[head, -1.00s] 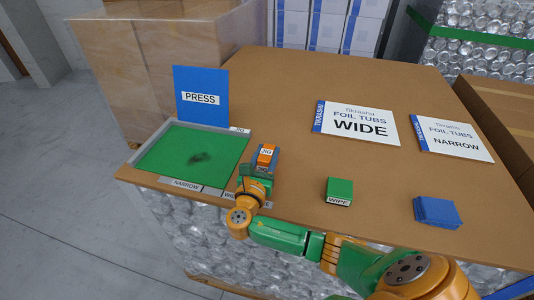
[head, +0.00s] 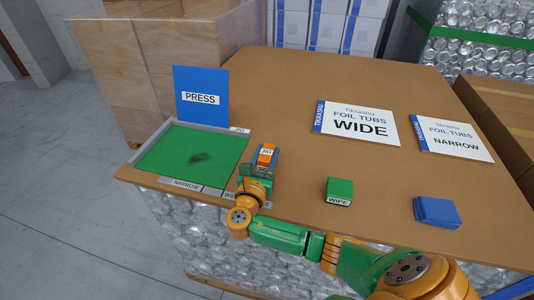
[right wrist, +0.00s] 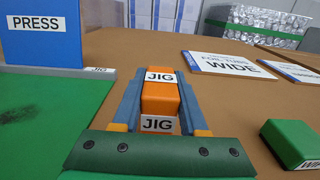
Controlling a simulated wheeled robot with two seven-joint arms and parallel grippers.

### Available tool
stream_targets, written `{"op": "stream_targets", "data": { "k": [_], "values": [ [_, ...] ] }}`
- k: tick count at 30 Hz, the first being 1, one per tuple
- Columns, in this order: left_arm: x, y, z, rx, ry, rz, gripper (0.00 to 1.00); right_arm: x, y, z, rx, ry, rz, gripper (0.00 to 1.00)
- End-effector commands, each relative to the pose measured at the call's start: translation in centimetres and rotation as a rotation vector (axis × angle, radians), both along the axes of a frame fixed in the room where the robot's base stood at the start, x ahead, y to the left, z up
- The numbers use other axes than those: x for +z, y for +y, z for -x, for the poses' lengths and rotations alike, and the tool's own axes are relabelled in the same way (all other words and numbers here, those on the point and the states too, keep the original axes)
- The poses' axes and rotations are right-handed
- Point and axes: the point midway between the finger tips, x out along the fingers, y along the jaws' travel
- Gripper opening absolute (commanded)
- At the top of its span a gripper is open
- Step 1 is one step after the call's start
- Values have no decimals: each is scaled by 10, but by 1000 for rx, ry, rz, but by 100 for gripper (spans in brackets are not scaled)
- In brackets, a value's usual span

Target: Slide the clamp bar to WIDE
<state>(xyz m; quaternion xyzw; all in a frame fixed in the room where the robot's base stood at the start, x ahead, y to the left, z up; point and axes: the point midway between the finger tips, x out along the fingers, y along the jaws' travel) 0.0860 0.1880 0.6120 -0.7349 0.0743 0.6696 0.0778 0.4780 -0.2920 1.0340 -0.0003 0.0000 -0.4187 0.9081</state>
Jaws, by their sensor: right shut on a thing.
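An orange block labelled JIG (head: 266,154) stands on the table just right of the green press mat (head: 190,152). It also shows in the right wrist view (right wrist: 160,98). My right gripper (head: 263,160) is shut on this block, with a blue-grey finger along each side. Grey strips along the mat's front edge carry a NARROW label (head: 186,184) and, to its right, a WIDE label (head: 230,195), partly hidden by my right arm. I cannot make out a separate clamp bar. My left gripper is out of view.
A blue PRESS sign (head: 201,96) stands behind the mat. A green WIPE block (head: 339,190) and blue pads (head: 437,211) lie to the right. Flat WIDE (head: 357,124) and NARROW (head: 452,138) cards lie farther back. The table's middle is clear.

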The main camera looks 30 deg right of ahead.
Motion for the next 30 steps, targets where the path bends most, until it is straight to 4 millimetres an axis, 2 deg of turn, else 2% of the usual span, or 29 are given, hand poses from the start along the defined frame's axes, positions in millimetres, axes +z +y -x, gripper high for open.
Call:
{"op": "stream_targets", "data": {
  "k": [10, 18, 20, 30],
  "values": [
    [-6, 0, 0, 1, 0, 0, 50, -3, 4, -5, -1, 0, -1, 0],
    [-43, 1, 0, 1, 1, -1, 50, -8, 40, -48, -3, -5, -4, 0],
    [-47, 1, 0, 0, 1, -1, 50, -6, 45, -54, -2, -4, -2, 0],
    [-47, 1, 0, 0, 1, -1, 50, 0, 51, -59, 0, 0, 0, 0]
  ]
}}
